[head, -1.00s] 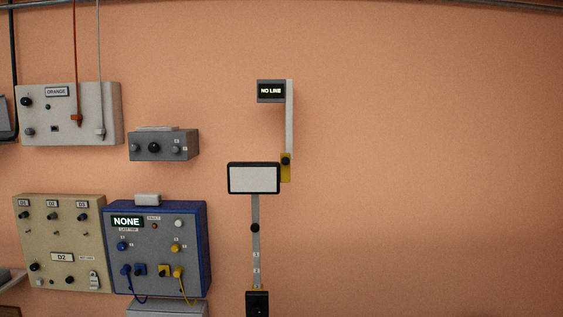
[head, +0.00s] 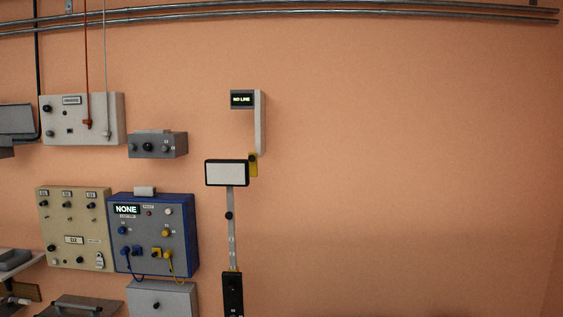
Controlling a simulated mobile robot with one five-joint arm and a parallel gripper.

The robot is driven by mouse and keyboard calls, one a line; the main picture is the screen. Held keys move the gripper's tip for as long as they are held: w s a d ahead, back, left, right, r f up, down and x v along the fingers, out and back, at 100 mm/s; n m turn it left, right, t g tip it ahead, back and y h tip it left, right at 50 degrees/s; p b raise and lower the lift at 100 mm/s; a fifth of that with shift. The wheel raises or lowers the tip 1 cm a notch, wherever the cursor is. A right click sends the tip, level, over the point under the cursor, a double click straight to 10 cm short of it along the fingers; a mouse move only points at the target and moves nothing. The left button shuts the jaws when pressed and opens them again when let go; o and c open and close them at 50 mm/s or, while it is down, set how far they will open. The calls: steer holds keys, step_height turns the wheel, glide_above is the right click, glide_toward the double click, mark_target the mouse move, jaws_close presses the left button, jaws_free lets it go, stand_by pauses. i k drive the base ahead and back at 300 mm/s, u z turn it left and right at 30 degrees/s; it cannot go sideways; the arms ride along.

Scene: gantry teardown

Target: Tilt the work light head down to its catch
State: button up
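The work light head (head: 227,173) is a white rectangular panel in a black frame, facing me near the middle of the head view. It sits on top of a grey upright post (head: 231,204) with a dark knob (head: 229,215) partway down. The post rises from a black base piece (head: 233,293) at the bottom. A yellow bracket with a dark knob (head: 253,164) stands just right of the light head. I cannot tell which part is the catch. My gripper is not in view.
A small "NO LINE" display (head: 242,99) hangs on a white arm (head: 260,125) above the light. A blue-edged panel reading "NONE" (head: 153,234), a beige panel (head: 75,228) and grey boxes (head: 157,145) are at left. The wall to the right is bare.

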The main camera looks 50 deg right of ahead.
mark_target(219, 171)
steer(key=u, duration=0.15)
steer(key=i, duration=0.9)
steer(key=z, duration=0.05)
